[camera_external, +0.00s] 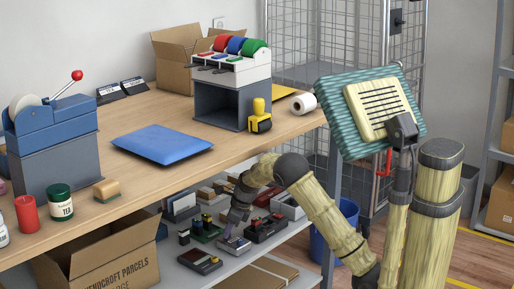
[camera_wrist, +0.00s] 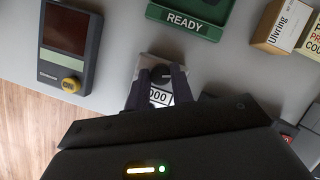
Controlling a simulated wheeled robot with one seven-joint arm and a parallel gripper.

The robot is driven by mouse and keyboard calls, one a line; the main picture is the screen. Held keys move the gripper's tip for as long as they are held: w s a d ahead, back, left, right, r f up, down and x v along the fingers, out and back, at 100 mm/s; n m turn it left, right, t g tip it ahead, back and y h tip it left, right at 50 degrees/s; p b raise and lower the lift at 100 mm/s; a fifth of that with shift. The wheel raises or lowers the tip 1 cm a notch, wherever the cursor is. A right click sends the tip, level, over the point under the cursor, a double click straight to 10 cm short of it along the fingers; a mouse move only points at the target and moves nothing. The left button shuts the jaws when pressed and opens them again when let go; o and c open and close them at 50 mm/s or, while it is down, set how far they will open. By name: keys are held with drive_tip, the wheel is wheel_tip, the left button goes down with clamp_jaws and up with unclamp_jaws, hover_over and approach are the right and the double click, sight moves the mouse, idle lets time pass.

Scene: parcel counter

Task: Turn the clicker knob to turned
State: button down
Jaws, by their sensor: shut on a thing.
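The clicker (camera_wrist: 146,62) is a small silver-grey counter with a black knob (camera_wrist: 161,73) and a white digit window showing zeros, partly hidden by my fingers. It sits on the grey lower shelf, and its pale body shows in the external view (camera_external: 235,246). My gripper (camera_wrist: 160,80) reaches down from above, with its two dark fingers on either side of the knob, shut on it. In the external view, my gripper (camera_external: 229,229) is under the counter edge, just above the clicker. How far the knob is turned is hard to tell.
On the shelf, a dark device with a yellow button (camera_wrist: 71,84) stands left of the clicker. A green tray marked READY (camera_wrist: 186,20) lies close behind, and a cardboard box (camera_wrist: 281,25) is at the right. The wooden counter (camera_external: 232,150) overhangs the shelf.

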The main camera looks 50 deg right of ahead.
drive_tip(key=c, duration=1.2)
unclamp_jaws()
drive_tip(key=shift+r, duration=0.1)
drive_tip(key=shift+s+d+r+p, duration=0.1)
drive_tip(key=shift+s+r+p, duration=0.05)
drive_tip(key=shift+r+p, duration=0.45)
drive_tip(key=shift+s+d+p, duration=0.15)
drive_tip(key=shift+s+p, duration=0.1)
drive_tip(key=shift+p, duration=0.1)
drive_tip(key=s+d, duration=0.1)
drive_tip(key=s, duration=0.2)
drive_tip(key=s+d+p, duration=0.1)
drive_tip(key=s, duration=0.2)
drive_tip(key=s+d+p, duration=0.1)
drive_tip(key=s+d, duration=0.1)
drive_tip(key=s, duration=0.1)
drive_tip(key=shift+s+f, duration=0.1)
drive_tip(key=shift+s, duration=0.1)
drive_tip(key=shift+s+d, duration=0.3)
drive_tip(key=shift+s, duration=0.3)
drive_tip(key=shift+f, duration=0.1)
